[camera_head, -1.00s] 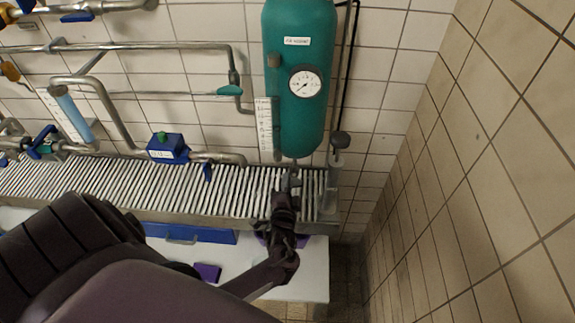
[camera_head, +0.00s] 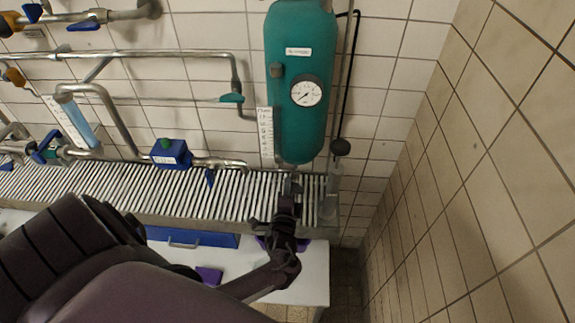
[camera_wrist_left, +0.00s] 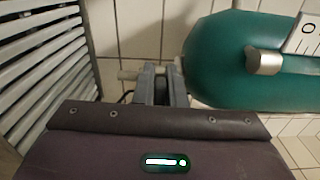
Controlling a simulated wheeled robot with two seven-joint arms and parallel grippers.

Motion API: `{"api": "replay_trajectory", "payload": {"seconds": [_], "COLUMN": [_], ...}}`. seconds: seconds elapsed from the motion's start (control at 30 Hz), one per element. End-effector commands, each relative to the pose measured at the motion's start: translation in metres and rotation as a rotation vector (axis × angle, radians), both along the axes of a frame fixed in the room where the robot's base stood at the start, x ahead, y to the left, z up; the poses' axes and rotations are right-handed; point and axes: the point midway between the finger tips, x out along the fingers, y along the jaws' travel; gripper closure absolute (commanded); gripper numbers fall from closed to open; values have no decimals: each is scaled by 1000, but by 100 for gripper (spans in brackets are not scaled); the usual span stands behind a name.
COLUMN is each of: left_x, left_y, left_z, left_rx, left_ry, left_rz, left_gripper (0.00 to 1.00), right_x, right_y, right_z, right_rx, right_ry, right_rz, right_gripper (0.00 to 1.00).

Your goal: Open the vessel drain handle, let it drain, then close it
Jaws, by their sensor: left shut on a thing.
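The teal vessel (camera_head: 300,100) hangs on the tiled wall with a round pressure gauge (camera_head: 308,92) on its front. It also fills the right of the left wrist view (camera_wrist_left: 235,65). My left gripper (camera_head: 290,186) is right under the vessel's bottom end, over the slatted grating. In the left wrist view its two grey fingers (camera_wrist_left: 162,84) are shut on the drain handle at the vessel's lower end. The handle is mostly hidden by the fingers; a short pale stub (camera_wrist_left: 128,74) shows beside them. I cannot tell the handle's angle. My right gripper is not in view.
A slatted grating (camera_head: 120,190) runs along the wall below the pipes. A blue valve box (camera_head: 171,154) is to the left. The tiled side wall (camera_head: 480,170) bounds the right.

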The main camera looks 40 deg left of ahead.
Motion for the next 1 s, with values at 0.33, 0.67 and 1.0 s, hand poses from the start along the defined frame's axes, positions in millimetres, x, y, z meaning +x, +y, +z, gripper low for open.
{"api": "replay_trajectory", "payload": {"seconds": [0.33,0.67,1.0], "left_x": [2,-10,-56], "left_y": [2,-6,-34], "left_z": [4,0,0], "left_rx": [3,0,0], "left_ry": [-7,-4,-5], "left_rz": [3,0,2], "left_gripper": [68,68,68], "right_x": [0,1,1], "right_y": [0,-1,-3], "right_z": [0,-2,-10], "right_rx": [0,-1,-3], "right_ry": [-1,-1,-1], "right_rz": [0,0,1], "right_gripper": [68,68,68]}}
